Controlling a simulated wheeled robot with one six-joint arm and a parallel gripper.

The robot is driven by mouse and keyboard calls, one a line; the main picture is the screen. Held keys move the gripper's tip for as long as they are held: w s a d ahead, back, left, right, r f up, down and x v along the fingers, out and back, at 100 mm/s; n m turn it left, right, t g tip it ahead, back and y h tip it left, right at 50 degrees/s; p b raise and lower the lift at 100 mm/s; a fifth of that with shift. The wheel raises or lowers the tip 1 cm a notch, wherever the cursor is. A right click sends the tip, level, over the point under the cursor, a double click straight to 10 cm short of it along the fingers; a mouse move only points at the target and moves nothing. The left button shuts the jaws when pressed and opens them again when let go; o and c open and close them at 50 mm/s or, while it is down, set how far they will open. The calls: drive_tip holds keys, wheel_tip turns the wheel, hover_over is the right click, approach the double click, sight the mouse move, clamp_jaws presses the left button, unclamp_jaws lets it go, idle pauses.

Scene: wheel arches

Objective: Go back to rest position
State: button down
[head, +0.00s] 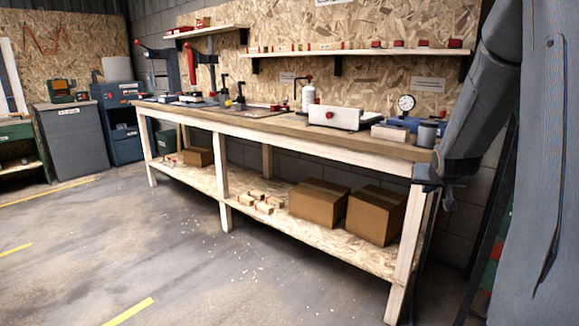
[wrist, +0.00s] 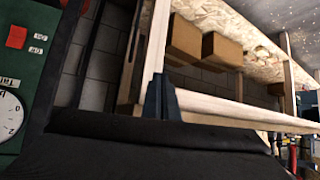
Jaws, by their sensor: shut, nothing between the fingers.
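My gripper (head: 431,184) shows in the head view at the right end of the long wooden workbench (head: 330,150), at the lower end of my grey arm. It is in front of the bench's right corner leg, just below the top. I cannot tell whether it touches the wood. In the wrist view my gripper (wrist: 161,98) is a dark blue-grey shape in front of the pale bench frame. Its fingers look closed together and hold nothing.
Cardboard boxes (head: 319,203) sit on the bench's lower shelf (head: 255,223). A grey cylinder (head: 427,134) and a dial gauge (head: 405,104) stand on the top near my arm. A green panel (wrist: 40,75) fills the wrist view's left.

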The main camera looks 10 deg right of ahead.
drive_tip(key=s+a+f+n+g+y, duration=0.1)
drive_tip(key=s+a, duration=0.2)
drive_tip(key=a, duration=0.6)
drive_tip(key=s+a+n+g+y, duration=0.2)
drive_tip(key=s+a, duration=0.2)
drive_tip(key=a, duration=0.6)
drive_tip(key=s+a+f+n+g+y, duration=0.1)
drive_tip(key=s+a, duration=0.2)
drive_tip(key=a, duration=0.6)
drive_tip(key=s+a+n+g+y, duration=0.1)
drive_tip(key=s+a+n+g, duration=0.1)
drive_tip(key=s+a, duration=0.75)
drive_tip(key=s+a+n+g, duration=0.1)
drive_tip(key=s+a+g, duration=0.15)
drive_tip(key=s, duration=0.45)
drive_tip(key=s+a+n+g, duration=0.1)
drive_tip(key=s+a, duration=0.3)
drive_tip(key=s, duration=0.3)
drive_tip(key=d+r+m+p, duration=0.2)
drive_tip(key=d+r+p, duration=0.6)
drive_tip(key=p, duration=0.8)
drive_tip(key=shift+w+d, duration=0.35)
drive_tip(key=shift+d, duration=0.3)
drive_tip(key=shift+m, duration=0.3)
